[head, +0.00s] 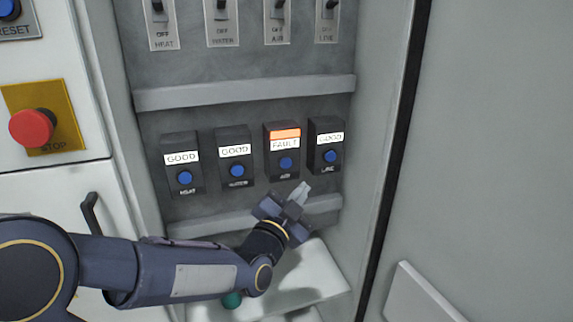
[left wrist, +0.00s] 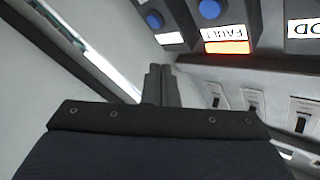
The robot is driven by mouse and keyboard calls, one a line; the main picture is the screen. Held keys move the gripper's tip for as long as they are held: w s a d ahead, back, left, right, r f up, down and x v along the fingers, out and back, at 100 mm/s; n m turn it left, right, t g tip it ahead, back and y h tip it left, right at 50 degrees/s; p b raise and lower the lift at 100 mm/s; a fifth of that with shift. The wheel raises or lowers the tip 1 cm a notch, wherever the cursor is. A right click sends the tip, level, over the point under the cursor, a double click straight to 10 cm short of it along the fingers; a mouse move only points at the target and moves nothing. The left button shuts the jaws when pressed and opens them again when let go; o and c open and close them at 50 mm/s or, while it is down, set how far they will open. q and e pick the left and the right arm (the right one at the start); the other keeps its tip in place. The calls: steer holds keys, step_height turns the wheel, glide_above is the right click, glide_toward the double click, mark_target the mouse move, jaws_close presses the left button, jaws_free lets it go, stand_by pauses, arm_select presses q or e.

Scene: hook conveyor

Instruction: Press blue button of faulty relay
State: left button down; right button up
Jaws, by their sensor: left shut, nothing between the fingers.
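The relay marked FAULT (head: 284,145) has a lit orange strip and is labelled AIR. Its blue button (head: 286,162) is uncovered. My left gripper (head: 303,191) is shut and empty, just below and slightly right of that relay, apart from the button as far as I can tell. In the left wrist view, turned upside down, the closed fingers (left wrist: 158,72) point toward the relay row. The FAULT label (left wrist: 226,39) and the blue button (left wrist: 209,9) show up and right of the fingertips. My right gripper is in neither view.
Relays marked GOOD stand beside it: HEAT (head: 182,162), WATER (head: 235,157) and LINE (head: 327,146). Switches (head: 222,22) sit above a grey rail (head: 245,93). A red stop button (head: 32,127) is at left. The cabinet's side wall (head: 378,150) bounds the right.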

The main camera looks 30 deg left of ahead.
mark_target(286, 163)
arm_select(q)
steer(key=shift+w+a+p, duration=0.15)
steer(key=shift+w+a, duration=1.3)
steer(key=shift+a, duration=0.25)
steer(key=shift+w+a+p, duration=0.15)
steer(key=shift+w+a, duration=1.25)
steer(key=shift+a, duration=0.25)
steer(key=shift+w+a+f+b, duration=0.1)
steer(key=shift+w+a+b, duration=0.1)
steer(key=shift+b, duration=0.3)
